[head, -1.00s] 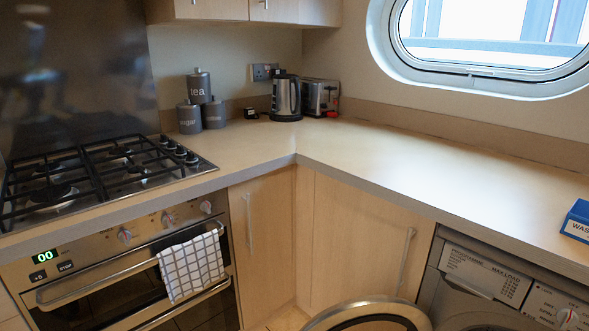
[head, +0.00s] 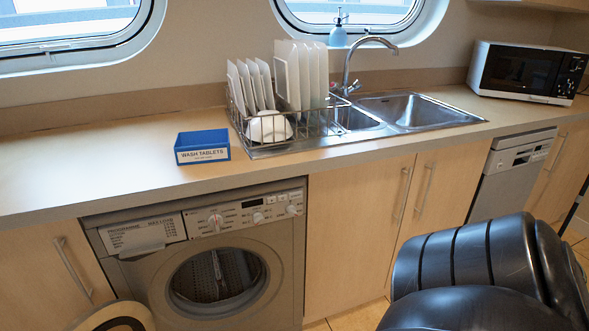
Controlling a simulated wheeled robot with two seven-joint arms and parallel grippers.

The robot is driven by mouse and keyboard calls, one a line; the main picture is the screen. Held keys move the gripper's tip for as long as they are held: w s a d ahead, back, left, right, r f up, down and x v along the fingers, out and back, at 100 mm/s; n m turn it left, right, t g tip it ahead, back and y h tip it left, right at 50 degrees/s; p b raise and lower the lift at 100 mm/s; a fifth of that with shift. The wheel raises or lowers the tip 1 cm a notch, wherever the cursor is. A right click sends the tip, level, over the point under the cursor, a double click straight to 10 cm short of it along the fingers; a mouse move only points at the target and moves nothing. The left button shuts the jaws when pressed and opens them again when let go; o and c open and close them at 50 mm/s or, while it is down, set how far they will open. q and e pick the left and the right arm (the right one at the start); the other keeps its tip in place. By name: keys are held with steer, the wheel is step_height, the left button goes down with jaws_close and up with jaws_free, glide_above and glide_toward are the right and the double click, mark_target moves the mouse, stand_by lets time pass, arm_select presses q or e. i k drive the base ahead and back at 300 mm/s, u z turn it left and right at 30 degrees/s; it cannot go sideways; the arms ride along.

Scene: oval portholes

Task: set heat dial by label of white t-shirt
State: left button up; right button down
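The washing machine (head: 290,255) stands under the counter left of centre. Its control panel has a large dial (head: 216,222), a smaller middle dial (head: 258,217) and a right dial (head: 292,210), with small print beside them that I cannot read. A programme label (head: 140,235) is at the panel's left. The round door (head: 112,318) is swung open to the left, partly cut off by the bottom edge. The metal drum (head: 217,275) shows inside the opening, with no cloth visible in it. No white t-shirt is in view. Neither gripper is in view.
A blue wash tablets box (head: 202,147) sits on the counter (head: 90,165) above the machine. A dish rack (head: 255,140) with white plates stands beside the sink (head: 415,110). A microwave (head: 525,72) is at the right. The counter's left part is clear.

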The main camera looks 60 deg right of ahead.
mark_target(258, 218)
steer(key=z, duration=1.05)
steer(key=i, duration=0.6)
steer(key=z, duration=0.15)
